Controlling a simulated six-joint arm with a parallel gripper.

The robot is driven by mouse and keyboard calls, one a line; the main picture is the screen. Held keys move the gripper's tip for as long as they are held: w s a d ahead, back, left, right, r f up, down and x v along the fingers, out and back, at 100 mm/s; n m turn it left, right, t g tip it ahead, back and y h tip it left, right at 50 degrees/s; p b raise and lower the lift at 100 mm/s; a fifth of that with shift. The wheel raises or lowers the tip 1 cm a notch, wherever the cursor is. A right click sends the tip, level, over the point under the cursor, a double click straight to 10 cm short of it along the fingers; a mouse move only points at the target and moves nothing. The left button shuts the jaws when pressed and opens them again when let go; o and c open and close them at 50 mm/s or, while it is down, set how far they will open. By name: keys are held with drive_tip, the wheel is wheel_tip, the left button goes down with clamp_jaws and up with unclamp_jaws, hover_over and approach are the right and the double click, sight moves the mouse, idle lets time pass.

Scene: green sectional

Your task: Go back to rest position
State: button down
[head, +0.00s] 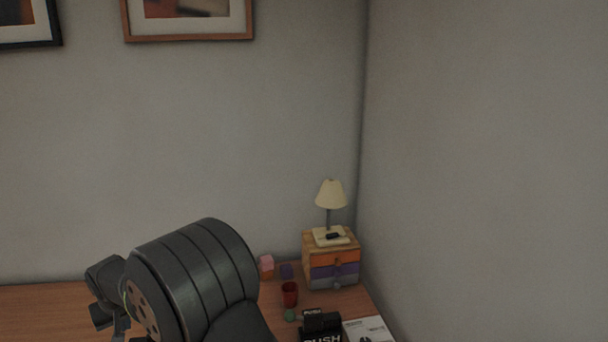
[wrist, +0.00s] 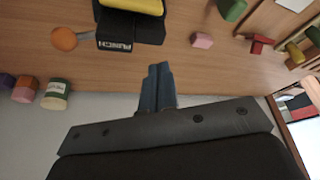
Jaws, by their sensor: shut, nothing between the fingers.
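My gripper (wrist: 157,72) shows at the middle of the wrist view. Its two dark fingers are closed together, with nothing between them. The fingertips point toward the wooden table (wrist: 180,73), and several small objects lie beyond them. I cannot tell how far the tips are from the tabletop. In the head view my dark arm fills the lower left part of the picture, and the fingers cannot be made out there.
In the head view, a small drawer box (head: 314,268) with a lamp (head: 331,194) stands in the corner. A red cup (head: 290,294) is nearby. The wrist view shows an orange ball (wrist: 64,38), a black object (wrist: 131,30), a pink block (wrist: 202,40) and a red block (wrist: 258,44).

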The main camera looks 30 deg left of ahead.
drive_tip(key=s+d+f+m+h, duration=0.1)
drive_tip(key=s+d+f+m, duration=0.1)
drive_tip(key=d+f, duration=0.1)
drive_tip(key=shift+s+d+f+g, duration=0.2)
drive_tip(key=shift+s+f+g, duration=0.15)
drive_tip(key=shift+f, duration=0.35)
